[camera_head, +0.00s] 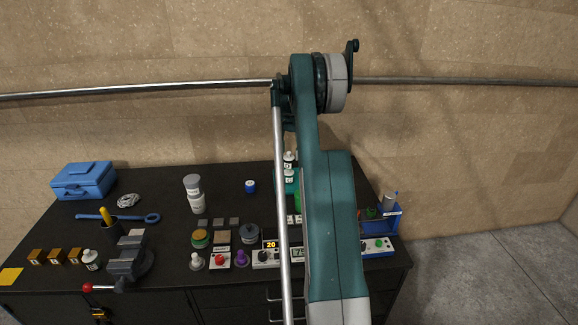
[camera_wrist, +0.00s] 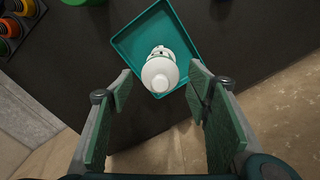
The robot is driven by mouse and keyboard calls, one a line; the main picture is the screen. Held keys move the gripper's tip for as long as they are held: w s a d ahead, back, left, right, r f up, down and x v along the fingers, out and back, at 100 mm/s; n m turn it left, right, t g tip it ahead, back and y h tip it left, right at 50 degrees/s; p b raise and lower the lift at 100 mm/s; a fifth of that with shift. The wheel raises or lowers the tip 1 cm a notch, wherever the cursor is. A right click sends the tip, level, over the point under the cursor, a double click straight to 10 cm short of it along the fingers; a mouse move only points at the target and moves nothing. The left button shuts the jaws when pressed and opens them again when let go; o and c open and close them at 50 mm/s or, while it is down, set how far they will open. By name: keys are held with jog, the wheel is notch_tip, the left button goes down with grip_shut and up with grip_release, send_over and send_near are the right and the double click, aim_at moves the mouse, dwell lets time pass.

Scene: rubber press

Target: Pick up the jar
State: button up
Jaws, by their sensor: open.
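In the wrist view a white container with a rounded white cap (camera_wrist: 160,70) stands on a teal tray (camera_wrist: 128,40). Two white-capped containers show by a teal tray (camera_head: 278,182) beside my arm in the head view, the upper one (camera_head: 289,157) and the lower one (camera_head: 288,174); I cannot tell which is the one in the wrist view. My gripper (camera_wrist: 160,85) is open, its green-padded fingers on either side of the white container, apart from it. My gripper is hidden behind my arm in the head view.
A vise (camera_head: 128,258) and a blue toolbox (camera_head: 83,181) are farther left. A blue rack (camera_head: 383,218) is at right.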

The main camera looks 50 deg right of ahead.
aim_at(289, 157)
jog(key=shift+f, duration=0.25)
jog(key=shift+f+p, duration=0.3)
jog(key=shift+f, duration=2.25)
jog(key=c, duration=1.1)
jog(key=shift+r, duration=0.1)
jog(key=shift+r+b, duration=0.35)
jog(key=shift+r, duration=4.6)
